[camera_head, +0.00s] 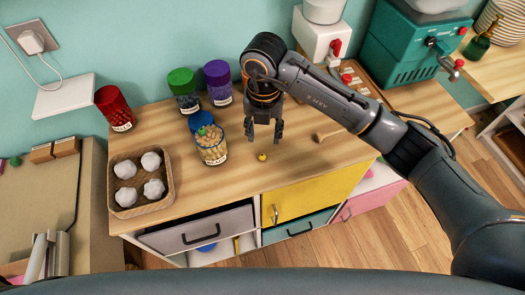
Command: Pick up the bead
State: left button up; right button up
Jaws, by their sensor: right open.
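A small yellow bead (262,157) lies on the wooden countertop (310,160), near its front edge. My right gripper (263,139) hangs just above and behind the bead with its fingers pointing down. It is open, with nothing between its fingers. The bead is apart from the fingertips in the picture; the exact height of the gripper over it is hard to tell. My left gripper is not in the picture.
A jar of pale beads (211,150) stands close left of the gripper. A basket (125,203) holds white lumps. A brush (329,134) lies right. Drawers are below.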

aim_at(262, 155)
notch_tip(262, 155, down, 3)
jog(key=shift+f, duration=0.1)
jog(key=shift+w+f+p, duration=0.1)
jog(key=shift+f+p, duration=0.3)
jog(key=shift+f, duration=0.45)
jog(key=f, duration=0.2)
jog(key=f+p, duration=0.1)
jog(key=shift+a+f, duration=0.2)
jog(key=shift+f, duration=0.55)
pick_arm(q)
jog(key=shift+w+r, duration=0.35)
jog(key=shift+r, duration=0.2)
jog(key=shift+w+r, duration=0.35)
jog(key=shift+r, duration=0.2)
pick_arm(e)
jog(key=c, duration=0.8)
